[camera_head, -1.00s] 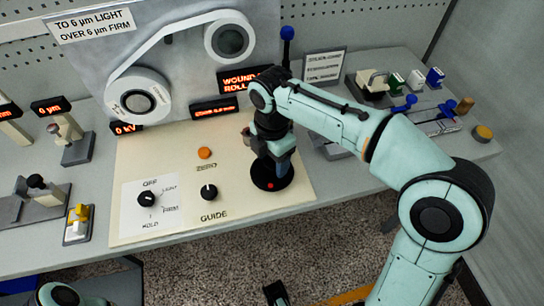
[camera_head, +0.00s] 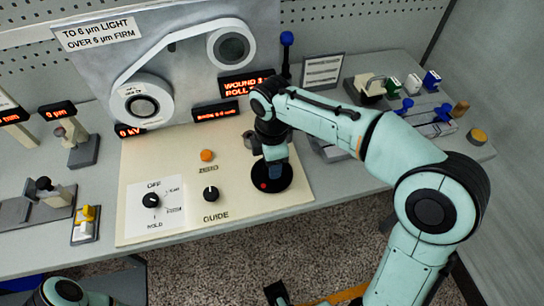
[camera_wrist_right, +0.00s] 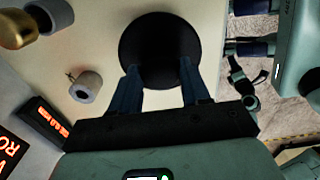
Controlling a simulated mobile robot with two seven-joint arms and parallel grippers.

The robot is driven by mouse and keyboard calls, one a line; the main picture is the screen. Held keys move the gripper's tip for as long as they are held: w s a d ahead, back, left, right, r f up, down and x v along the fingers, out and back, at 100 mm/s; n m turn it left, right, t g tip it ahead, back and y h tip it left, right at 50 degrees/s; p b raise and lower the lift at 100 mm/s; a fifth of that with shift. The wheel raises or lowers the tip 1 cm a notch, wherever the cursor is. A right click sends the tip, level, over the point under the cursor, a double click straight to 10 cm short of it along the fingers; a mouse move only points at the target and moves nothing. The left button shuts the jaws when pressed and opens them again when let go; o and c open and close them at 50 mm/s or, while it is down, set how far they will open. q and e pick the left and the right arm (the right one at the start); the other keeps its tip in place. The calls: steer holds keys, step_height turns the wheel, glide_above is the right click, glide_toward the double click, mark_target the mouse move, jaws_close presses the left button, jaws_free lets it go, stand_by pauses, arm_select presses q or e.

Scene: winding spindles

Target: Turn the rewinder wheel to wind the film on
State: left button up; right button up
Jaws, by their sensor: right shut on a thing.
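The rewinder wheel (camera_head: 278,184) is a black disc with a red dot near its front rim, low on the right of the cream panel (camera_head: 140,226). My right gripper (camera_head: 274,161) points down onto it and hides its back part. In the right wrist view the wheel (camera_wrist_right: 150,30) lies beyond the two blue fingertips of my right gripper (camera_wrist_right: 159,72). They stand apart, shut on the wheel; the exact contact is in shadow. The film (camera_head: 166,40) runs between a lower left reel (camera_head: 161,117) and an upper right reel (camera_head: 248,47). My left gripper does not show.
A guide knob (camera_head: 211,194), an orange zero button (camera_head: 207,155) and a selector knob (camera_head: 151,200) sit left of the wheel. Lit displays (camera_head: 247,83) stand behind. A grey post (camera_head: 252,143) is close by the gripper. Small tools (camera_head: 368,86) crowd the bench at right.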

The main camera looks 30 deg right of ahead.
steer(key=shift+r+m+p, duration=0.15)
steer(key=shift+m+p, duration=0.25)
steer(key=shift+m, duration=0.6)
steer(key=m+p, duration=0.1)
steer(key=m, duration=0.4)
steer(key=shift+p, duration=0.4)
steer(key=m, duration=0.4)
steer(key=shift+p, duration=0.4)
steer(key=shift+m, duration=2.1)
steer(key=o, duration=1.1)
steer(key=shift+c, duration=0.2)
